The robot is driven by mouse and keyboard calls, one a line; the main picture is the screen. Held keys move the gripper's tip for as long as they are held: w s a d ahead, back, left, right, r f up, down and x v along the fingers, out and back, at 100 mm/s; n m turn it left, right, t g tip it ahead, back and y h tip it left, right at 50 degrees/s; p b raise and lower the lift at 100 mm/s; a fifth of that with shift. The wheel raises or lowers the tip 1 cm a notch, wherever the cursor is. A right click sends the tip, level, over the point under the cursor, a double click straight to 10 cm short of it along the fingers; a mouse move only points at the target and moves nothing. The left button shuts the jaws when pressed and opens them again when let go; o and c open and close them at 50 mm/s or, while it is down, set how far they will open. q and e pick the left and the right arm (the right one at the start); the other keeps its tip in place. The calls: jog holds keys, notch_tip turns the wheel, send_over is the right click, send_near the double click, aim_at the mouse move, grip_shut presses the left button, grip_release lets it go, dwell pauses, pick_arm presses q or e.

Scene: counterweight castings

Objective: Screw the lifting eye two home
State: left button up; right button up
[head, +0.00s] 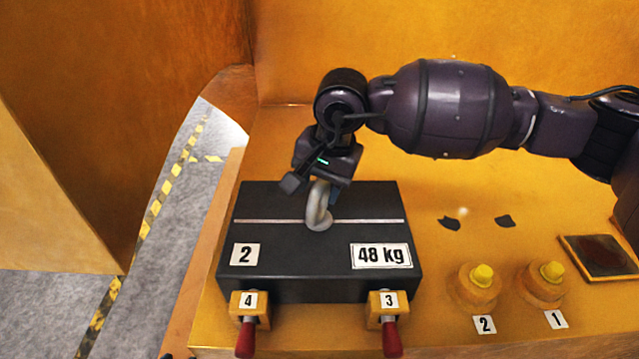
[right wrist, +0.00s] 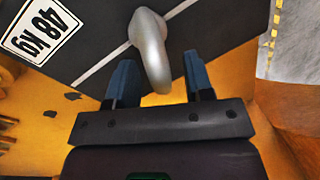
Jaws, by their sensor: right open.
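The lifting eye (head: 319,208) is a grey metal ring standing upright on top of the dark counterweight block (head: 290,265), on its pale centre line. The block carries a "2" label and a "48 kg" label. My right gripper (head: 320,185) is over the block at the eye. In the right wrist view the eye (right wrist: 150,45) stands between the two blue fingers of my open right gripper (right wrist: 160,80), with gaps on both sides. Whether the eye's collar sits flush on the block cannot be told. My left gripper is not in view.
Two clamps with red handles, labelled 4 (head: 248,310) and 3 (head: 388,310), stand at the block's front edge. Yellow-topped posts labelled 2 (head: 478,285) and 1 (head: 545,280) stand to the right, near a dark square pad (head: 602,257). Two dark scraps (head: 450,223) lie behind them.

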jog(key=shift+f, duration=0.15)
grip_shut()
dwell(0.4)
jog(key=shift+m+b, duration=0.4)
jog(key=shift+m, duration=0.3)
